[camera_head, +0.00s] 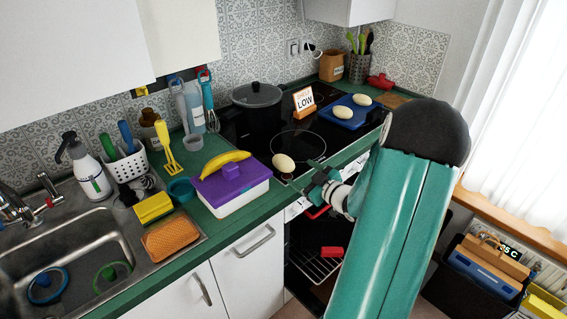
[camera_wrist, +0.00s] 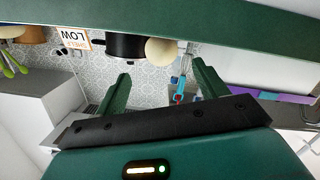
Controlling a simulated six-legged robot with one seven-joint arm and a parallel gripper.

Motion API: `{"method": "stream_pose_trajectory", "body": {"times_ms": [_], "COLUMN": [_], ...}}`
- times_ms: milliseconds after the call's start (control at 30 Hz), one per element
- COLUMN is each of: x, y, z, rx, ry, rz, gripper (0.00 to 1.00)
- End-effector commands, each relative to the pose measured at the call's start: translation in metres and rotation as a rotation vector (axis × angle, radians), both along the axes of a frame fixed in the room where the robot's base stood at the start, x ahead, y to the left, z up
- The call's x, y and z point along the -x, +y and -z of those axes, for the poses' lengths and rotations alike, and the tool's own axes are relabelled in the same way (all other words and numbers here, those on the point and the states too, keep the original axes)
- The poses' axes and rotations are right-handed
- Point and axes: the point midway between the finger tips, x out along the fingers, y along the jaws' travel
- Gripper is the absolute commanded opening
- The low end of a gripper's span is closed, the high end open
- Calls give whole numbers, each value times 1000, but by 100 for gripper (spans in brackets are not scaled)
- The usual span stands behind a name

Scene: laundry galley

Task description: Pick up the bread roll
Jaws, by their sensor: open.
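A pale oval bread roll (camera_head: 284,162) lies near the front left corner of the black hob, close to the counter's front edge. It also shows in the wrist view (camera_wrist: 160,50), where the picture is upside down. Two similar rolls (camera_head: 342,112) (camera_head: 362,99) lie on a blue tray (camera_head: 341,122) at the back right of the hob. My gripper (camera_head: 318,180) is just right of and in front of the near roll, at the counter edge. In the wrist view its two green fingers (camera_wrist: 160,74) are apart and empty, with the roll beyond them.
The green counter edge (camera_wrist: 240,30) crosses the wrist view beyond the fingers. A black pot (camera_head: 257,108) and a "LOW" sign (camera_head: 304,101) stand behind the near roll. A white box with a purple lid (camera_head: 232,183) and banana (camera_head: 225,162) is on its left. An open oven (camera_head: 312,262) is below.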

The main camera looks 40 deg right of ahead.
Motion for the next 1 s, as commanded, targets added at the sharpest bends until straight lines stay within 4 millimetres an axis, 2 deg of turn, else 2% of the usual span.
{"method": "stream_pose_trajectory", "body": {"times_ms": [100, 367, 600, 833, 867, 1000], "x": [-17, -39, -75, -78, -78, -78], "y": [1, 1, 0, -1, -1, 0], "z": [2, 5, 9, 9, 9, 9], "rx": [0, -2, -1, 1, 1, 1], "ry": [0, 0, -1, 0, 0, 0], "rz": [-3, -5, -4, -3, -3, -3], "gripper": [72, 72, 72, 72, 70, 42]}}
